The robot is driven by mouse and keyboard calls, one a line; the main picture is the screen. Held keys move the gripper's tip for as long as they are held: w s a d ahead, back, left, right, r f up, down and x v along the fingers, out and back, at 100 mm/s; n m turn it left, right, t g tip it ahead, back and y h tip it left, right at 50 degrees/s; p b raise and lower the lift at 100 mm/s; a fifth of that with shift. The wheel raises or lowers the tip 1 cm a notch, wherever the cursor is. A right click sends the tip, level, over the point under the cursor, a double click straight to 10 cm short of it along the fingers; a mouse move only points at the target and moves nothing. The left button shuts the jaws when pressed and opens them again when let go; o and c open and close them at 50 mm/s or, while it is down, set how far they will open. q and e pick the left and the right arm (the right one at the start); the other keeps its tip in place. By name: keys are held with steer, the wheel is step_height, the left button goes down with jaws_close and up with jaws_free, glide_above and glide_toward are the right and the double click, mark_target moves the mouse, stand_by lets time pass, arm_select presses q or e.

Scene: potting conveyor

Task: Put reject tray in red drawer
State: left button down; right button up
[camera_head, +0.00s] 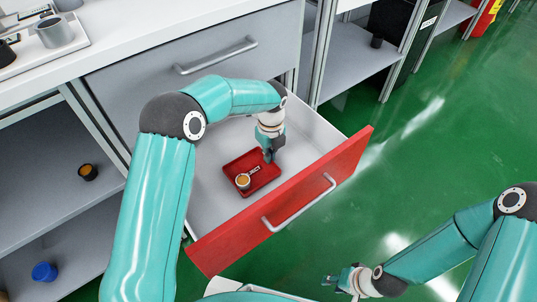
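The red drawer (220,246) is pulled open below the white counter, with its red front and grey handle facing me. The small red reject tray (268,181) lies inside on the drawer's pale floor. A small cup with orange-brown contents (243,181) and a small light-coloured piece sit in the tray. My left gripper (269,157) points down at the tray's far right edge; whether its fingers are open or touch the tray is too small to tell. My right gripper (334,282) is low, outside the drawer front, away from the tray, and its fingers look apart.
A closed grey drawer (140,90) is above the red one. Open shelves on the left hold a dark pot (88,172) and a blue item (44,271). The green floor (400,190) to the right is clear. Racks stand behind.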

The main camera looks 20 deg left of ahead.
arm_select(q)
steer(key=c, duration=1.3)
jaws_free()
steer(key=shift+f, duration=0.1)
step_height(320, 180, up, 12)
steer(key=p, duration=0.4)
steer(key=shift+w+d, duration=0.1)
steer(key=shift+d, duration=0.05)
